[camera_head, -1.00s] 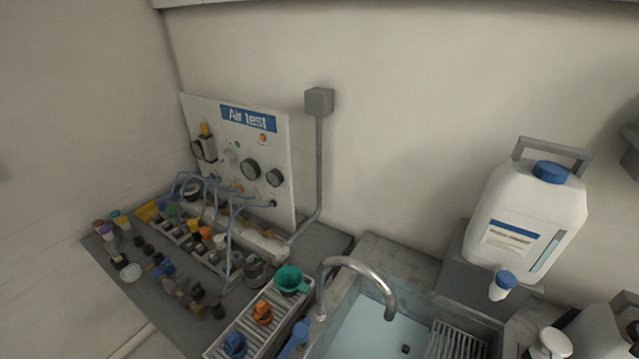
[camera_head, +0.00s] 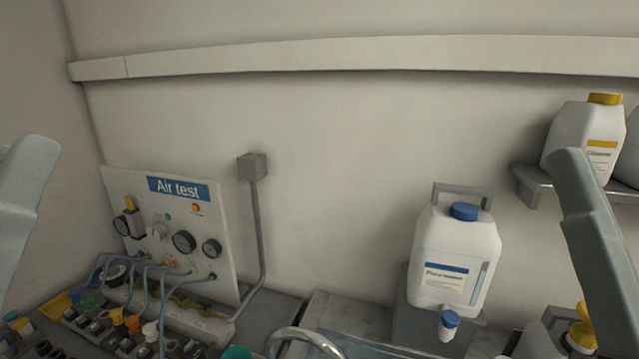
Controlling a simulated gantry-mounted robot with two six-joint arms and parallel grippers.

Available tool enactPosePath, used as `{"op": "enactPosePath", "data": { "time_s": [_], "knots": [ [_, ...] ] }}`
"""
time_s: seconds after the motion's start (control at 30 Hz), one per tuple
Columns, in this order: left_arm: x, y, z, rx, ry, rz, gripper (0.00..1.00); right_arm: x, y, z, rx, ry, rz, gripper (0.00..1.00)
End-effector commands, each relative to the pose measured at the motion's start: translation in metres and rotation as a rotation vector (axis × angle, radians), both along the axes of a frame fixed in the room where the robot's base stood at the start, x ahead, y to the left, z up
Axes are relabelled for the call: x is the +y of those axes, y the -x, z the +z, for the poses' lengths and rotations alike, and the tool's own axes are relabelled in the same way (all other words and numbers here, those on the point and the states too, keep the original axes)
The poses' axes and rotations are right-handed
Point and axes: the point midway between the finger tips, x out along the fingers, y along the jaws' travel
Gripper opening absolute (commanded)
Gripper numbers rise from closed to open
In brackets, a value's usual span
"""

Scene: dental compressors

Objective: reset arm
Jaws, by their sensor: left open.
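A pale grey part of my left arm and gripper (camera_head: 22,195) stands at the left edge, cut off by the frame. It is open, with nothing seen in it, and its fingertips are hard to make out. A grey link of my right arm (camera_head: 598,245) rises at the right edge; the right gripper itself is out of view. Both arms appear raised in front of the back wall, and I see neither touching anything.
The Air test panel (camera_head: 170,230) with gauges and hoses stands at lower left. A white jug with a blue cap (camera_head: 450,255) stands at right of centre. A yellow-capped bottle (camera_head: 583,142) sits on a wall shelf (camera_head: 530,187). The middle wall area is clear.

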Motion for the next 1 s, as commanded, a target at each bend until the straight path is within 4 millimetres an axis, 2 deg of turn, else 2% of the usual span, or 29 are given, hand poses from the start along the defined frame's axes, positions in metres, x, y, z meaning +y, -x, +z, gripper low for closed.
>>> {"op": "enactPosePath", "data": {
  "time_s": [0.03,0.07,0.1,0.13,0.37,0.6,0.7,0.83,1.0],
  "knots": [
    [0.011,0.000,-0.002,-0.003,-0.067,0.153,0.53,0.000,0.000,0.000,0.000,0.000,0.000,1.00],
    [0.015,-0.003,-0.003,0.003,-0.118,0.233,0.53,0.000,0.000,0.000,0.000,0.000,0.000,1.00],
    [0.014,-0.003,0.007,0.001,-0.175,0.289,0.53,0.000,0.000,0.009,0.002,0.000,0.000,1.00],
    [0.014,-0.003,0.032,-0.001,-0.167,0.278,0.53,0.000,-0.001,0.035,0.003,0.000,0.000,1.00],
    [0.014,-0.004,0.128,0.003,-0.165,0.272,0.53,0.000,0.000,0.133,-0.001,0.000,0.000,1.00],
    [0.013,-0.005,0.245,0.005,-0.164,0.270,0.53,0.000,0.000,0.249,0.000,0.000,0.000,1.00],
    [0.013,-0.005,0.281,0.005,-0.164,0.270,0.53,0.000,0.000,0.286,-0.001,0.000,0.000,1.00],
    [0.013,-0.005,0.306,0.005,-0.164,0.270,0.53,0.000,0.000,0.311,0.000,0.000,0.000,1.00],
    [0.013,-0.005,0.309,0.005,-0.164,0.270,0.53,0.000,0.000,0.313,0.001,0.000,0.000,1.00]
  ]
}}
